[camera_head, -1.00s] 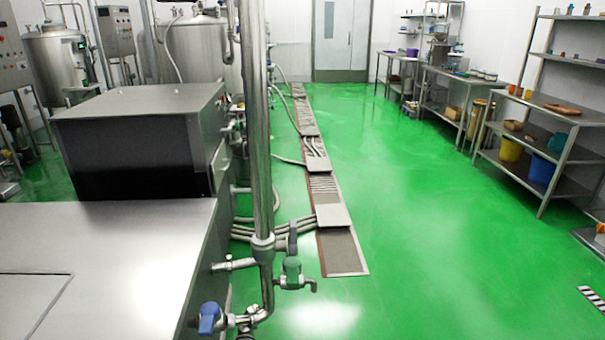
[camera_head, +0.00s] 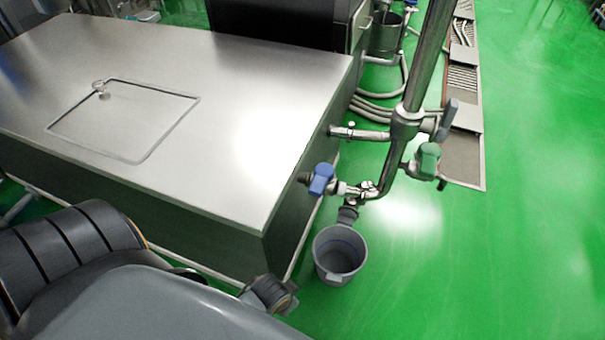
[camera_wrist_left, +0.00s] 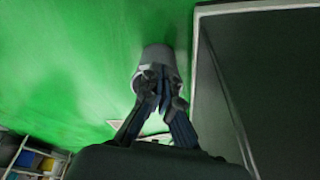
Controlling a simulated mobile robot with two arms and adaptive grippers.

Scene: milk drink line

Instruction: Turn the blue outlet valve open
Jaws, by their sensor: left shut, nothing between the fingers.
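The blue outlet valve (camera_head: 321,179) sits on a short steel pipe at the table's front right corner in the head view. I cannot tell how far its handle is turned. A grey bucket (camera_head: 340,255) stands on the floor below that pipe; it also shows in the left wrist view (camera_wrist_left: 160,58). My left gripper (camera_wrist_left: 160,84) is shut and empty, its fingertips overlapping the bucket in the picture. I cannot tell whether they touch it. The blue valve does not show in the left wrist view. My right gripper is not in view.
A steel table (camera_head: 210,170) fills the left. A vertical steel pipe (camera_head: 420,75) with a green valve (camera_head: 428,160) stands just right of the blue valve. Hoses and a floor drain (camera_head: 464,157) lie behind. The green floor on the right is clear.

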